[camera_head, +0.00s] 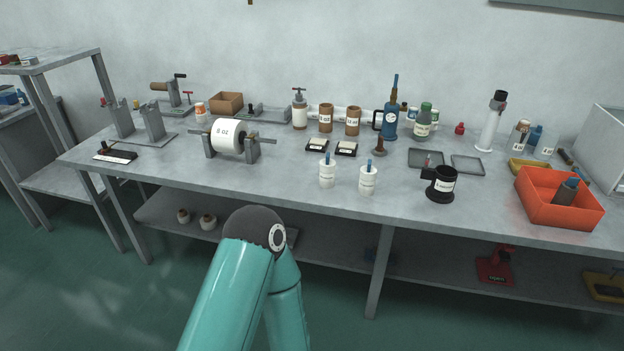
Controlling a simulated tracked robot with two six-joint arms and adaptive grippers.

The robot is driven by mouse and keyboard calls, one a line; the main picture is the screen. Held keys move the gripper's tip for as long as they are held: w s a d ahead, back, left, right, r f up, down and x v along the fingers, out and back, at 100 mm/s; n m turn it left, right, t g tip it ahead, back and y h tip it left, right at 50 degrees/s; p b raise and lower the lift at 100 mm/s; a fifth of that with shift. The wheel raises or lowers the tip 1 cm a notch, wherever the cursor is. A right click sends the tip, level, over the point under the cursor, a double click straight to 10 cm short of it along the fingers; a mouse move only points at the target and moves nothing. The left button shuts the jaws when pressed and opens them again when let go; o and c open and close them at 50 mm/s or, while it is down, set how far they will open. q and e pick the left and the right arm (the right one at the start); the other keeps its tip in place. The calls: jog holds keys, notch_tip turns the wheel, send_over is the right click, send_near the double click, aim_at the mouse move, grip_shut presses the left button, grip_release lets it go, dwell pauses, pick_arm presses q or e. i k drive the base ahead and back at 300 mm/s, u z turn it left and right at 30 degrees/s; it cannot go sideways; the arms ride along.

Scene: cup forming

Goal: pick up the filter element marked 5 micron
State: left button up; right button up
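Two white cylinders with blue tips stand upright side by side near the table's front edge, and they look like filter elements: a left one (327,174) and a right one (368,182). Each bears small print, too small to read, so I cannot tell which is marked 5 micron. They stand apart from each other, and nothing holds them. A teal link and dark joint of one of my arms rise from the bottom of the view, in front of the table. Neither of my grippers shows in the view.
The grey table (290,178) has bare room around the cylinders. A black cup-like holder (441,186) and an orange bin (548,208) stand to the right. Behind are two small black-based trays (346,149), a brown plunger (379,148) and a blue bottle (390,122). A white roll (228,135) sits left.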

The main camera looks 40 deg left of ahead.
aim_at(368, 174)
jog(key=u, duration=0.3)
jog(key=i, duration=1)
jog(key=z, duration=0.05)
